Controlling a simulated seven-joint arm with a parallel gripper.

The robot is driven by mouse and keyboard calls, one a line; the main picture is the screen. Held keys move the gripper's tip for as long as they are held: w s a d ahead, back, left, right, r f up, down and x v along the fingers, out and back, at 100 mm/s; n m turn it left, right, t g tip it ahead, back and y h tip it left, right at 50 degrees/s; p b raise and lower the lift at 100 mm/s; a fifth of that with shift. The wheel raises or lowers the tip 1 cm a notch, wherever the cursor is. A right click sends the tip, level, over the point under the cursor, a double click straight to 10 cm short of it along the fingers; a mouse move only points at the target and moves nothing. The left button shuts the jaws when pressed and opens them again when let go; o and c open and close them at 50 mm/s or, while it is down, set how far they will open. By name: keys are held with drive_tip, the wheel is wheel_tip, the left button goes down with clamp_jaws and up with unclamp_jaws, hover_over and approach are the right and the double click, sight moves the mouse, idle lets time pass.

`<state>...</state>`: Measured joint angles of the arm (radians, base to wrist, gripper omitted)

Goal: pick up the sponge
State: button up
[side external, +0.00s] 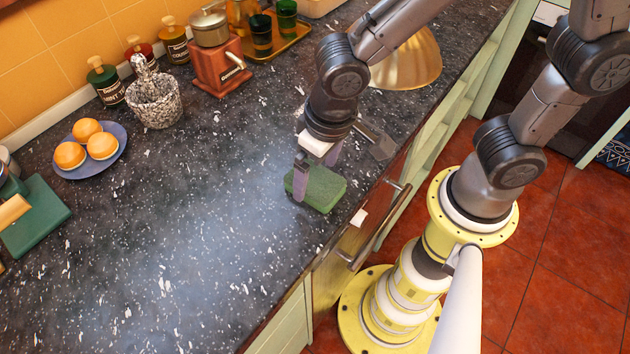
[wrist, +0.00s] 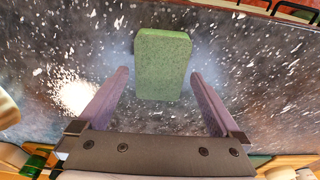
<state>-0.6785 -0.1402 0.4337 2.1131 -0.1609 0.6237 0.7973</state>
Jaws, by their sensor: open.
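The sponge (side external: 322,188) is a green rounded block lying flat on the dark speckled counter, near its front edge. My gripper (side external: 318,176) is open just above the sponge, with one purple finger in front of it in the side view. In the wrist view the sponge (wrist: 162,64) shows ahead of and between the two fingertips of my gripper (wrist: 160,74), with a gap on each side. Neither finger appears to grip it. Part of the sponge is hidden behind the finger in the side view.
A metal bowl-shaped lamp or cover (side external: 412,62) stands behind my arm. A blue plate (side external: 62,172) with orange round items, a stone mortar (side external: 155,102) and a wooden grinder (side external: 218,68) stand at the left and back. The counter (side external: 190,240) left of the sponge is clear.

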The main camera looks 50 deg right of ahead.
drive_tip(key=shift+w+f, duration=0.1)
drive_tip(key=shift+f, duration=0.45)
drive_tip(key=c, duration=1.2)
drive_tip(key=shift+o, duration=0.2)
drive_tip(key=shift+r, duration=0.45)
wheel_tip(320, 180, up, 2)
drive_tip(key=shift+r, duration=0.1)
drive_tip(key=s+d+r, duration=0.8)
drive_tip(key=s+r, duration=0.2)
drive_tip(key=s, duration=0.1)
drive_tip(key=shift+s, duration=0.3)
